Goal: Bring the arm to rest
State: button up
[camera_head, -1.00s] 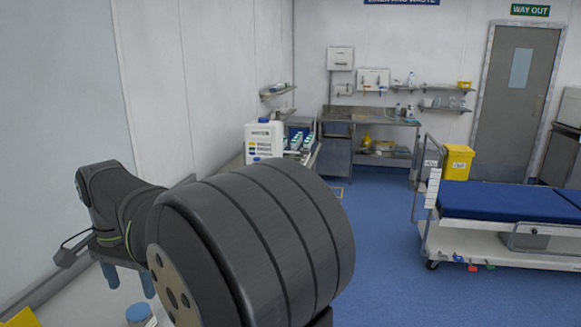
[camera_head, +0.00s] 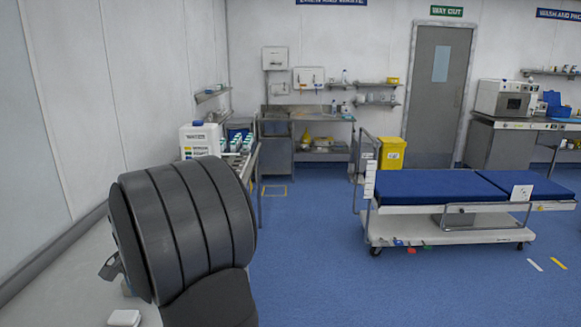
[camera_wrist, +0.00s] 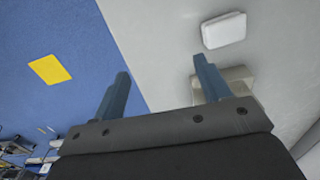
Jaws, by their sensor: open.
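My gripper (camera_wrist: 160,80) shows in the wrist view with its two blue fingers spread wide apart. It is open, with nothing between the fingers. The fingers point over the edge between a pale grey worktop (camera_wrist: 155,40) and the blue floor (camera_wrist: 50,30). In the head view my black ribbed arm links fill the lower left, above the worktop (camera_head: 65,285).
A small white box (camera_wrist: 223,30) lies on the worktop beyond the right finger. A trolley bed (camera_head: 450,190) with a blue mattress stands at right. Open blue floor (camera_head: 330,270) lies between.

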jog(key=w+d+f, duration=0.7)
jog(key=d+f, duration=0.2)
jog(key=d, duration=0.2)
jog(key=shift+w, duration=0.4)
